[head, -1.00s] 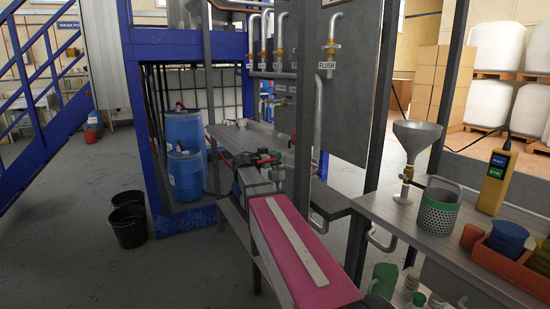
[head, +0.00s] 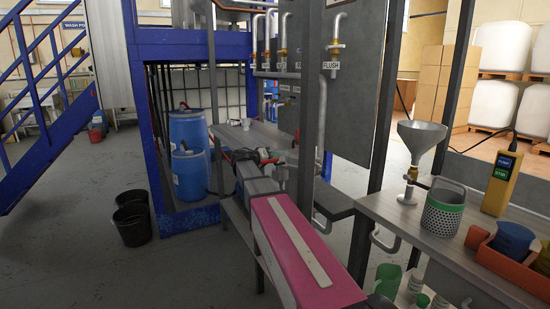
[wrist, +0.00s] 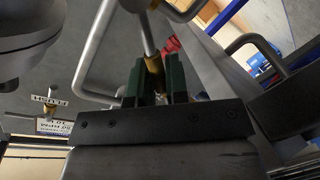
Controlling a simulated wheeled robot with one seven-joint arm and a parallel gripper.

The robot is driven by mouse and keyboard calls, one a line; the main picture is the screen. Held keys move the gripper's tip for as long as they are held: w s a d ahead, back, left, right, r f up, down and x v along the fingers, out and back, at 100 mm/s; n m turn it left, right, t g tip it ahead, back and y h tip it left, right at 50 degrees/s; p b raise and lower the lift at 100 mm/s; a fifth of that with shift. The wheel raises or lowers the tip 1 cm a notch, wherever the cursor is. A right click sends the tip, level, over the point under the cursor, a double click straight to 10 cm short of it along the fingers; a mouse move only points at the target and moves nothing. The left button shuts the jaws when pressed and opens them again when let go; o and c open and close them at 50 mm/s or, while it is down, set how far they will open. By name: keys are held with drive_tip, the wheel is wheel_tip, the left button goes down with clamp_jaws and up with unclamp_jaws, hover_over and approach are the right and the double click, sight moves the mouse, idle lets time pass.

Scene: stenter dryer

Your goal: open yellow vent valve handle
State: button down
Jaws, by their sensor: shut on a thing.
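In the wrist view my gripper (wrist: 155,88) has its two dark green fingers closed in around a yellow-brass part (wrist: 154,68) at the end of a grey pipe or rod. I cannot tell whether this part is the vent valve handle or a fitting beside it. A red part (wrist: 172,45) shows just beyond the right finger. In the head view the gripper cannot be made out clearly near the bench and pipes, and no yellow handle stands out there.
A grey bench (head: 232,138) runs behind my arm. A metal shelf (head: 400,215) at the right holds a funnel (head: 420,135), a perforated cup (head: 443,210) and a yellow handheld device (head: 500,182). Grey posts (head: 308,110) stand close to my arm. Bent pipes (wrist: 90,75) surround the gripper.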

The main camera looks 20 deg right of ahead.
drive_tip(key=shift+w+a+f+n+g, duration=0.1)
drive_tip(key=shift+w+f+n+g, duration=0.2)
drive_tip(key=shift+f+n, duration=0.55)
drive_tip(key=shift+w+a+f+n+g, duration=0.1)
drive_tip(key=shift+w+f+n+g, duration=0.25)
drive_tip(key=shift+n, duration=0.95)
drive_tip(key=shift+w+f+n+g, duration=0.15)
drive_tip(key=shift+f+n+g, duration=0.3)
drive_tip(key=shift+f+n, duration=0.45)
drive_tip(key=shift+r, duration=0.1)
drive_tip(key=c, duration=1.1)
unclamp_jaws()
drive_tip(key=v, duration=1)
drive_tip(key=shift+s+a+r, duration=0.1)
drive_tip(key=shift+a+r, duration=0.05)
drive_tip(key=shift+a, duration=0.25)
